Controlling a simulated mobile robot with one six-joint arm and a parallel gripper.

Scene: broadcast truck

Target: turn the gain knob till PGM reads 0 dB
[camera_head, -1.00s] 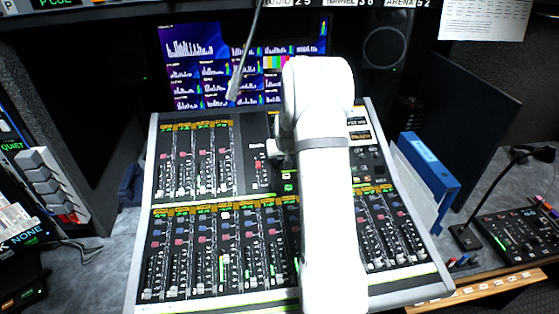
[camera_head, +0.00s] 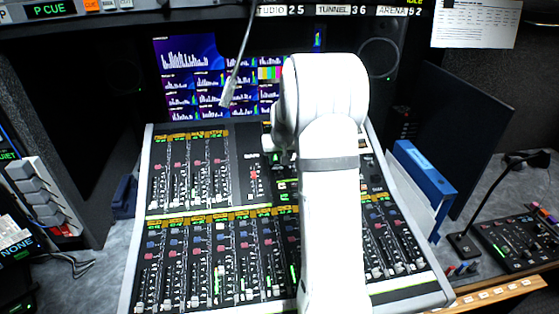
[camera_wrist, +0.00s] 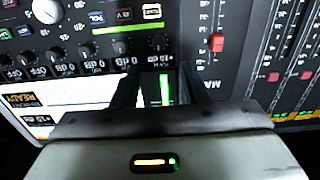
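In the wrist view, my gripper (camera_wrist: 158,72) is open and empty, its two dark fingers apart over the console's master section. A row of small dark knobs lies just beyond the fingertips; the nearest knob (camera_wrist: 158,43) is in line with the gap between them. Small upside-down dB readouts (camera_wrist: 160,62) sit beside the knobs; the one between the fingers seems to read +10 dB, but it is too small to be sure. A green level bar (camera_wrist: 165,90) shows between the fingers. In the head view, my white arm hides much of this section.
A large pale knob (camera_wrist: 47,10) and lit buttons lie at the upper left of the wrist view. A red fader cap (camera_wrist: 217,42) stands right of the fingers. In the head view, a gooseneck microphone (camera_head: 228,92) hangs before the monitors, and a blue binder (camera_head: 425,172) stands right.

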